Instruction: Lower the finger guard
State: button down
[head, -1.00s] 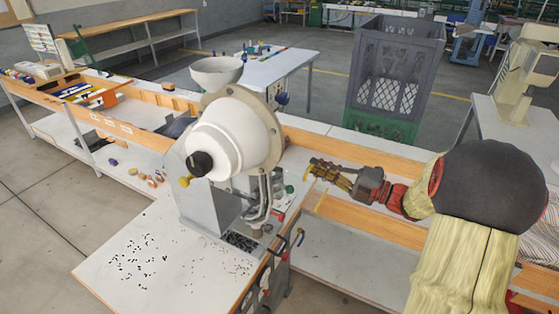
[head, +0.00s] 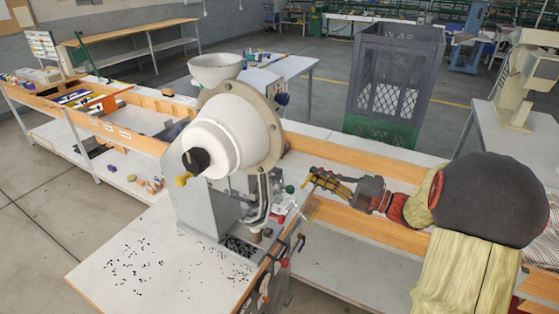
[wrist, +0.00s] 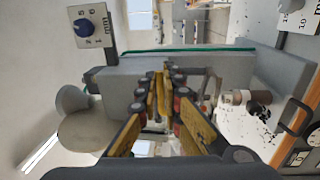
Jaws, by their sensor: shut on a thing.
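The eyelet press (head: 190,210) stands on the bench, with a white rounded housing (head: 232,135) and a grey body, also seen in the wrist view (wrist: 220,70). My gripper (head: 311,180) is at the right side of the press, reaching in from the right. In the wrist view its yellow-padded fingers (wrist: 160,85) converge in front of the grey body and are shut on a small part there. That part seems to belong to the finger guard, but the fingers mostly hide it. The guard's outline and angle are not clear in either view.
A green ball knob (head: 290,188) and metal rods are close to my fingertips. Small dark eyelets (head: 135,265) lie scattered on the white bench top. A dial plate (wrist: 88,25) is at upper left in the wrist view. A grey crate (head: 395,75) stands behind.

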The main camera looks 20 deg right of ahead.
jog(key=shift+w+a+f+b, duration=0.15)
jog(key=shift+f+b, duration=0.35)
jog(key=shift+f, duration=0.05)
jog(key=shift+w+a+f+b, duration=0.1)
jog(key=shift+w+f+b, duration=0.05)
jog(key=shift+f+b, duration=0.35)
jog(key=c, duration=1.9)
grip_release()
jog(key=shift+s+d+b, duration=0.25)
jog(key=shift+s+d, duration=0.15)
jog(key=shift+d, duration=0.75)
jog(key=shift+s+d+b, duration=0.25)
jog(key=shift+s+d, duration=0.1)
jog(key=shift+d, duration=0.8)
jog(key=shift+s+d+b, duration=0.25)
jog(key=shift+s+d, duration=0.15)
jog(key=shift+d, duration=0.75)
